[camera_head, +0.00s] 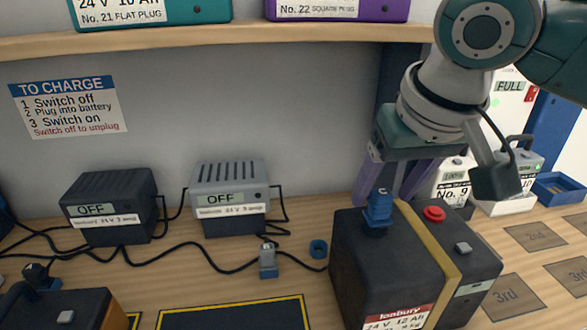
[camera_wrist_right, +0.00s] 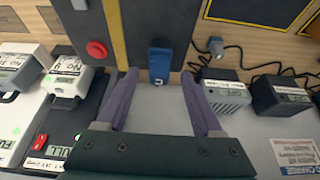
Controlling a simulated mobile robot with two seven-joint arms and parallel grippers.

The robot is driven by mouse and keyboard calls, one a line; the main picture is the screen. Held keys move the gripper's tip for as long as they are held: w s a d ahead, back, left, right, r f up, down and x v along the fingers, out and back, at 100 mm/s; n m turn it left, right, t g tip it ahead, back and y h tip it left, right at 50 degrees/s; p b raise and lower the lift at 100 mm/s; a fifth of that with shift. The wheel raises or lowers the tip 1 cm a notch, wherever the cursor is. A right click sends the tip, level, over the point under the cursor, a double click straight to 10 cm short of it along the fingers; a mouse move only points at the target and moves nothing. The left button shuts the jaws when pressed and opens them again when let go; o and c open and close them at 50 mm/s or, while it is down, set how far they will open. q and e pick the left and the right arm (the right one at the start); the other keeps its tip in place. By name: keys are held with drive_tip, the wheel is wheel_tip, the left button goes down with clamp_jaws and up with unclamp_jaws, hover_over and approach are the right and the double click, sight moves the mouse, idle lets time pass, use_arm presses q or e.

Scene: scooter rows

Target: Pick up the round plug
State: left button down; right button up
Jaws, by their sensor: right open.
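A blue upright connector (camera_head: 379,207) stands on the near top of a dark battery with a yellow strap (camera_head: 430,240). It also shows in the right wrist view (camera_wrist_right: 159,65), between and beyond the fingertips. A grey-blue plug (camera_head: 267,260) stands on the bench with a cable, and in the wrist view its rounded grey end shows (camera_wrist_right: 215,45). I cannot tell for sure which is the round plug. My right gripper (camera_head: 388,188) is open and empty, its purple fingers behind the blue connector. My left gripper is out of view.
Two chargers reading OFF, one black (camera_head: 110,207) and one grey (camera_head: 230,195), stand against the back wall with loose black cables. A shelf (camera_head: 220,37) runs above. A yellow-edged black mat (camera_head: 235,316) and another battery (camera_head: 75,308) are in front. White units stand at right.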

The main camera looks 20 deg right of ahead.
drive_tip(key=x, duration=0.2)
drive_tip(key=shift+w+d+f, duration=0.1)
drive_tip(key=shift+w+f, duration=0.05)
drive_tip(key=shift+f, duration=0.1)
clamp_jaws()
idle(0.3)
